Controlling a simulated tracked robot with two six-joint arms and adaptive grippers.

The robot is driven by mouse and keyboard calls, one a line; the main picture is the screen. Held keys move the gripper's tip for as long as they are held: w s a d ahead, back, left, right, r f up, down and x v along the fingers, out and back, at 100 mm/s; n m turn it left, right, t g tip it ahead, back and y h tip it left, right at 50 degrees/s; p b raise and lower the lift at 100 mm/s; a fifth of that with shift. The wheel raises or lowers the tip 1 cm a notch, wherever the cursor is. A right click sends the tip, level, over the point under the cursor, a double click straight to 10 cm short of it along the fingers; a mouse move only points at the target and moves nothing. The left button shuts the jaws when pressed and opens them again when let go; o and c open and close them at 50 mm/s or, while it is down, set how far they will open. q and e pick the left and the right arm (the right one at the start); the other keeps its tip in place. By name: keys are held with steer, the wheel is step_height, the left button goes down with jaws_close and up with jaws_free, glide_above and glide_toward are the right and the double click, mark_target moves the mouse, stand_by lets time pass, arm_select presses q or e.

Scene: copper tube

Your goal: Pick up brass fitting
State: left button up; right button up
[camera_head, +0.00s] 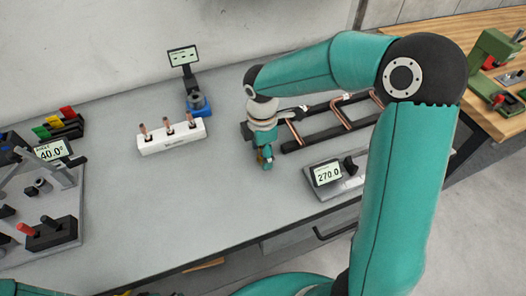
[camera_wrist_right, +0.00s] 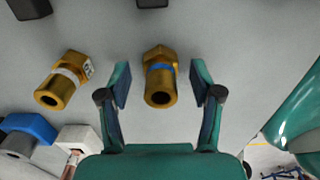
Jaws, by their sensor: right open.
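In the right wrist view a brass fitting with a blue band (camera_wrist_right: 160,77) sits between the two fingers of my right gripper (camera_wrist_right: 160,84). The gripper is open, with a gap on each side of this fitting. A second brass fitting with a white band (camera_wrist_right: 64,80) lies to the left, outside the fingers. In the head view my right gripper (camera_head: 265,160) points down low over the grey bench, left of the copper tube rack. The fittings are mostly hidden or too small to tell there. My left gripper is not in view.
A white block (camera_head: 172,137) with three copper pieces stands left of the gripper. A blue-based device (camera_head: 199,106) is behind it. A fixture is far left. The bench middle is clear.

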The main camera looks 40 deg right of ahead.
steer(key=shift+f, duration=0.2)
jaws_close()
steer(key=shift+r, duration=0.1)
